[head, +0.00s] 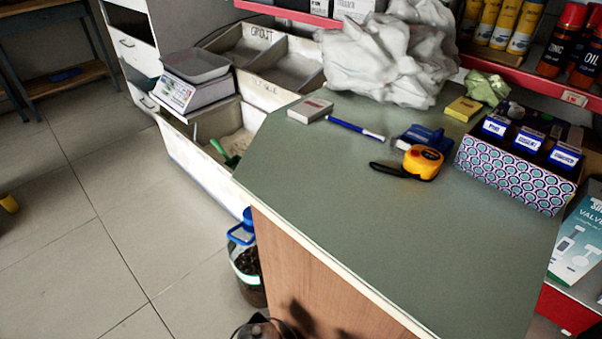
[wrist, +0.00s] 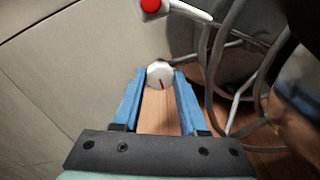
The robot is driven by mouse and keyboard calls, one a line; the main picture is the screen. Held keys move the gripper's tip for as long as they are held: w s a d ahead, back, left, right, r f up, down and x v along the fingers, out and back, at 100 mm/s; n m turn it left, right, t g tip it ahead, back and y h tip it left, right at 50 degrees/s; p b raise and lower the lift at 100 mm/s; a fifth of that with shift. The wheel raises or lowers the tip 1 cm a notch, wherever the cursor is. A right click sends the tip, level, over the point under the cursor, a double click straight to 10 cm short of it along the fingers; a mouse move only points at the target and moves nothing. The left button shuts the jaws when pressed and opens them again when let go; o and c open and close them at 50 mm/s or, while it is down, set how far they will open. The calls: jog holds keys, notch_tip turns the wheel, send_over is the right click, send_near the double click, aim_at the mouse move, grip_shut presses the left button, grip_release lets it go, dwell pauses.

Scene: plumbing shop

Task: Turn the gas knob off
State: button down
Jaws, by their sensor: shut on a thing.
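The white round gas knob (wrist: 160,75) with a red mark shows in the wrist view, in front of a wooden panel. My gripper (wrist: 161,76) has its two blue fingers on either side of the knob and is shut on it. The red mark points down, tilted slightly, in the wrist picture. In the head view the knob cannot be made out. A dark rounded shape shows at the bottom edge there, and I cannot tell what it is.
Grey hoses or cables (wrist: 228,70) loop right of the gripper in the wrist view. A red-ended white part (wrist: 153,6) is above the knob. In the head view a green-topped counter (head: 330,190) holds several items; a blue-topped container (head: 243,260) stands beside it. Tiled floor (head: 90,230) is open at left.

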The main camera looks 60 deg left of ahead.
jog(key=shift+c, duration=2.2)
grip_release()
jog(key=shift+a, duration=0.1)
notch_tip(320, 180, up, 7)
jog(key=p, duration=0.6)
jog(key=shift+w+f, duration=0.1)
jog(key=shift+f, duration=0.05)
jog(key=shift+r+p, duration=0.75)
jog(key=shift+p, duration=0.15)
jog(key=shift+f, duration=0.1)
